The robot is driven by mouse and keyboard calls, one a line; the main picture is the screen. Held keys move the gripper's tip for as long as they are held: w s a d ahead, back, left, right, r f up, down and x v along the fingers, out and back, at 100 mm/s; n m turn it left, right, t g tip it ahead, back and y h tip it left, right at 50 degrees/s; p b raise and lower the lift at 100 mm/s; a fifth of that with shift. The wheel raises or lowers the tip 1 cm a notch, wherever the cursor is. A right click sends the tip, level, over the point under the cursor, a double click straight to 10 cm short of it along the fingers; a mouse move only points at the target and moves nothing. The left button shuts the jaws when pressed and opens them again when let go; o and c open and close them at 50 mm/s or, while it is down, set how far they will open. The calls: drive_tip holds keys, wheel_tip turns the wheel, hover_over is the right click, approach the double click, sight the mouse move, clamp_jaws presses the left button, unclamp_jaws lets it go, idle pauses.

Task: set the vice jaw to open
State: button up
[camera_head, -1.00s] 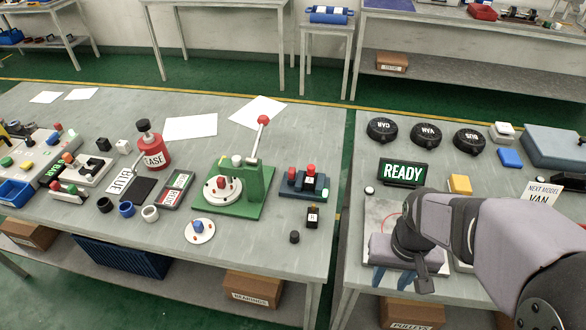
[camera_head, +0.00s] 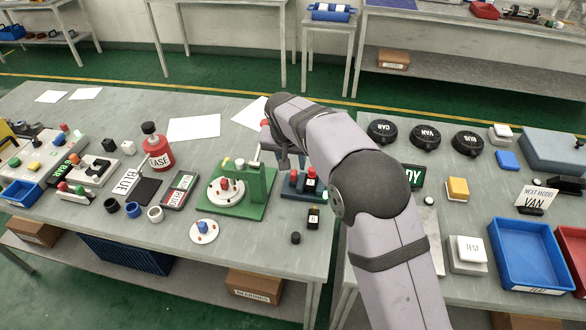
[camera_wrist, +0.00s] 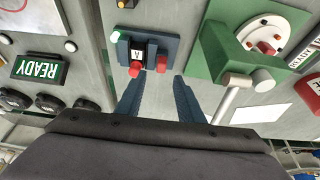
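No part is labelled as the vice; a dark blue fixture with two red-topped knobs (camera_head: 291,188) stands on the left bench, right of the green lever press (camera_head: 255,190). I cannot tell its jaw state. In the wrist view the fixture (camera_wrist: 150,48) shows a white label between dark blocks, and a green light at one end. My gripper (camera_wrist: 158,85) is open and empty, its blue fingers apart just short of the red knobs. The press's pale lever (camera_wrist: 232,95) is close beside one finger. In the head view my arm partly hides the fixture and lever.
A small black labelled block (camera_head: 313,217) and a black knob-like piece (camera_head: 295,238) lie in front of the fixture. A red bottle (camera_head: 156,150) stands further left. The READY sign (camera_head: 413,177) and black round lids (camera_head: 425,137) are on the right bench.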

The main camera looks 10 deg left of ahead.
sight(293, 172)
drive_tip(key=shift+w+a, duration=0.1)
drive_tip(key=shift+a, duration=0.1)
drive_tip(key=shift+p+x, duration=1.55)
drive_tip(key=shift+x, duration=2.15)
drive_tip(key=shift+d, duration=0.1)
drive_tip(key=shift+c, duration=0.6)
clamp_jaws()
